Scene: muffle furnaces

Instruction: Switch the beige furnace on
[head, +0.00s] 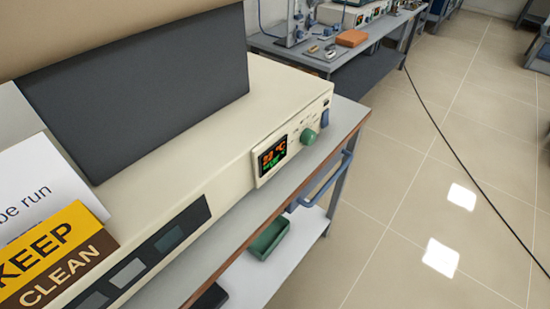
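The beige furnace (225,130) fills the left and middle of the head view, on a bench with a brown front edge. Its control panel faces right. A small display (272,155) is lit, with orange digits that seem to read about 23 °C and green marks below. Right of it are small buttons or marks and a green round knob (309,136). A blue switch (325,117) sits near the panel's far right end; its position is too small to tell. My gripper is not in view.
A yellow and brown "KEEP CLEAN" sign (50,255) and a white paper (40,188) are at the left. A blue rail (328,182) runs along the bench front. A green tray (269,240) lies on the lower shelf. A black cable (465,165) crosses the otherwise open tiled floor.

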